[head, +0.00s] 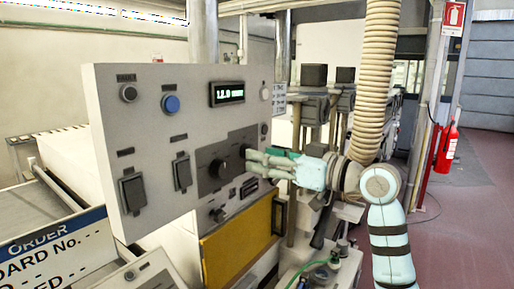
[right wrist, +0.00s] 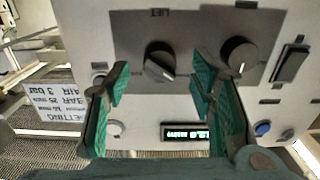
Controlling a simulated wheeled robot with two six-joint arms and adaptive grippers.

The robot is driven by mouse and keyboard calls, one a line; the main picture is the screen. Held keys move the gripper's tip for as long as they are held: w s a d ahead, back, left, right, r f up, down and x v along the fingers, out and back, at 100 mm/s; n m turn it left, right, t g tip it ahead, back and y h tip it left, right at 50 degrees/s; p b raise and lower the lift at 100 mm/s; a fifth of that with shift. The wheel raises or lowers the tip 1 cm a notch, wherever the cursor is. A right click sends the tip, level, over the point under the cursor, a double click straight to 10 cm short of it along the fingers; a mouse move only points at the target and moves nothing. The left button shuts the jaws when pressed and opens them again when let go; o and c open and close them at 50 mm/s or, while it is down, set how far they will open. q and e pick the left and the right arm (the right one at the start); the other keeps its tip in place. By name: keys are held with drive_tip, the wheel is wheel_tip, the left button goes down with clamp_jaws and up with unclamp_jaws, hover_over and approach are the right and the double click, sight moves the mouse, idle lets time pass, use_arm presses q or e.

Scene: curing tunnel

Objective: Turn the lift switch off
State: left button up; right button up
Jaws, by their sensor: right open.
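The lift switch (right wrist: 160,62) is a black rotary knob on a dark plate under the label LIFT in the right wrist view. Its bar handle is slanted, with a pale mark at its lower right end. In the head view my right gripper mostly hides it. My right gripper (right wrist: 160,80) is open, its green-padded fingers on either side of the knob in the picture; I cannot tell whether they touch it. It also shows in the head view (head: 249,162), in front of the panel's right part. My left gripper is not in view.
A larger round dial (head: 218,168) sits beside the switch, close to one finger in the wrist view. The grey control panel (head: 140,85) also carries a lit display (head: 227,93), a blue button (head: 170,103) and black rocker switches. A ribbed hose (head: 375,75) hangs behind my right arm.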

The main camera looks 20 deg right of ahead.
drive_tip(key=x, duration=0.2)
drive_tip(key=shift+w+a, duration=0.2)
drive_tip(key=shift+d, duration=0.1)
drive_tip(key=shift+c, duration=0.7)
drive_tip(key=c, duration=1)
